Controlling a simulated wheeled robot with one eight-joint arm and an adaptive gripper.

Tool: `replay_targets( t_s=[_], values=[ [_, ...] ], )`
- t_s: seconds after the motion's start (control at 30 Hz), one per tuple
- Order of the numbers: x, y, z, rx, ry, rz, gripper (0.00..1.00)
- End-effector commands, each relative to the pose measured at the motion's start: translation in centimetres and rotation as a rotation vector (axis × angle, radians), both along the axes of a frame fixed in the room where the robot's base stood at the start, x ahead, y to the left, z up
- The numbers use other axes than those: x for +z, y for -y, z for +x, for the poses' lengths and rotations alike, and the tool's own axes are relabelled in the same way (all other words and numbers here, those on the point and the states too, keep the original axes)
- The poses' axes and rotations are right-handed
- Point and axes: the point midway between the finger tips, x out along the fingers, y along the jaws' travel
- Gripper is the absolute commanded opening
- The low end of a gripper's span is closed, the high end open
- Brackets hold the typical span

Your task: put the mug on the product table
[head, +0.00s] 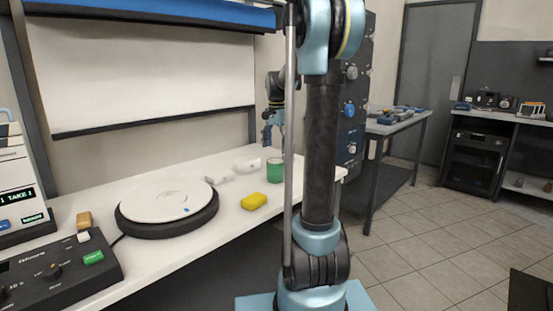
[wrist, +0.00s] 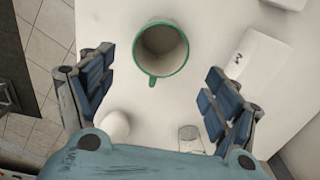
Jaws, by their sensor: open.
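The green mug (head: 275,171) stands upright on the white bench, near its right part, in the head view. In the wrist view I look down into the mug (wrist: 163,52), with its green rim and its handle toward the bottom of the picture. My gripper (head: 273,134) is above the mug; in the wrist view its two fingers (wrist: 160,72) are spread wide, one on each side of the mug, with nothing between them touching it. The round product table (head: 168,200), a pale disc on a black base, stands empty on the bench at left.
The wrist view shows a white box (wrist: 262,62), a white rounded object (wrist: 115,125) and a clear glass (wrist: 190,138) close by. A control panel (head: 60,268) stands at front left.

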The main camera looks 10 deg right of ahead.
Motion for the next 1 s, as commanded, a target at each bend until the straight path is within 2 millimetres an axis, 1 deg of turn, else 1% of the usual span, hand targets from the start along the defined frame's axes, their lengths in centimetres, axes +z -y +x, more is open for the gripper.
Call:
replay_targets(
  t_s=[0.03, 0.1, 0.27, 0.37, 0.43, 0.57, 0.7, 0.77, 1.0],
  values=[
    [0.7, 0.0, 0.0, 0.0, 0.0, 0.0, 0.81],
    [1.5, 0.0, 0.0, 0.0, 0.0, 0.0, 0.81],
    [2.6, 0.0, 0.0, 0.0, 0.0, 0.0, 0.81],
    [2.8, 0.0, -0.7, 0.012, 0.003, 0.0, 0.81],
    [2.7, 0.0, -1.8, 0.037, 0.008, 0.0, 0.81],
    [2.2, -0.1, -5.4, 0.116, 0.025, -0.001, 0.81],
    [1.2, -0.2, -9.9, 0.223, 0.045, -0.006, 0.81],
    [0.6, -0.3, -11.7, 0.27, 0.056, -0.008, 0.81],
    [-2.6, -0.4, -19.1, 0.452, 0.092, -0.022, 0.81]
  ],
)
